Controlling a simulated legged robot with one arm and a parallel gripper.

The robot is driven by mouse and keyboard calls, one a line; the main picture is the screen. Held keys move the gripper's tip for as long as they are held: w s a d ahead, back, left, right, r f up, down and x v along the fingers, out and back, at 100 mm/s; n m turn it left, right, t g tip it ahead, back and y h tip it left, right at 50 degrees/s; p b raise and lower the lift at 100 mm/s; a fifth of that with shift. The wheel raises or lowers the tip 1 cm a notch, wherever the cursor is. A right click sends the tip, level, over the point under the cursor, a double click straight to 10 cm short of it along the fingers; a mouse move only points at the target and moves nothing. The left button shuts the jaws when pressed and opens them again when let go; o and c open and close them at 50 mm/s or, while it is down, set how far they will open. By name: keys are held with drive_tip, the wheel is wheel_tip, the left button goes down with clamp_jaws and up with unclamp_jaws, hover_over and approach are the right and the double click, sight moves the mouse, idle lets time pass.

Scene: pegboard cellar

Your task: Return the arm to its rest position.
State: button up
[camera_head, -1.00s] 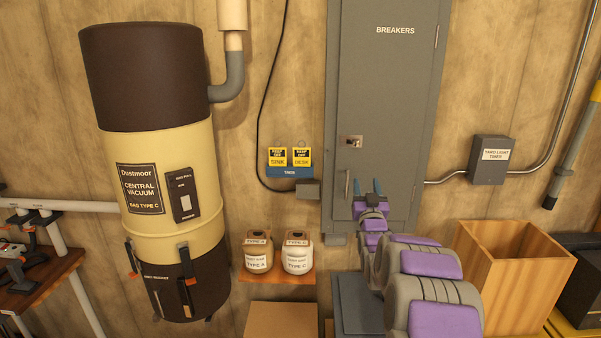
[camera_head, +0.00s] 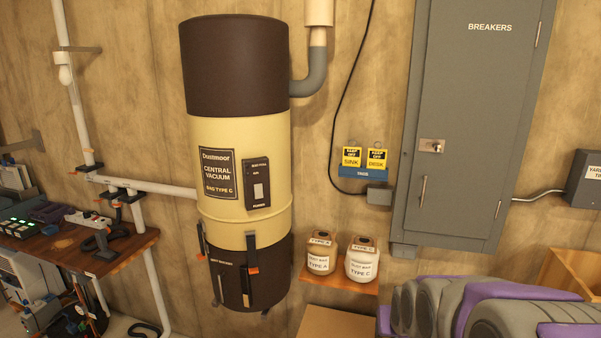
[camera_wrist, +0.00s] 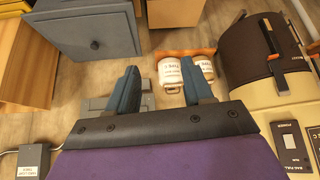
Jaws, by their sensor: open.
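My arm (camera_head: 500,312), grey with purple panels, is folded low at the lower right of the head view. The gripper end of it does not show there. In the wrist view my gripper (camera_wrist: 163,84) shows two blue fingers spread apart, with nothing held between them. Beyond the fingers are the wall and the two dust-bag jars, which look upside down in that view.
A central vacuum (camera_head: 240,160) hangs on the wall. Dust-bag jars (camera_head: 362,258) stand on a small shelf (camera_head: 338,284). A breaker cabinet (camera_head: 475,120) is right of them. A workbench (camera_head: 100,258) with tools is at left. A wooden bin (camera_head: 570,272) is at lower right.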

drive_tip(key=s+a+f+g+b, duration=0.1)
drive_tip(key=s+f+g, duration=0.1)
drive_tip(key=s, duration=0.8)
drive_tip(key=s+a+f+g, duration=0.1)
drive_tip(key=s+a+g, duration=0.1)
drive_tip(key=s, duration=0.8)
drive_tip(key=s+a+f+n+g+b, duration=0.1)
drive_tip(key=s+g, duration=0.3)
drive_tip(key=s, duration=0.7)
drive_tip(key=shift+a+f+g+y+b, duration=0.3)
drive_tip(key=shift+a+f+y+b, duration=0.1)
drive_tip(key=shift+a+f, duration=0.4)
drive_tip(key=shift+d, duration=0.1)
drive_tip(key=shift+c, duration=0.3)
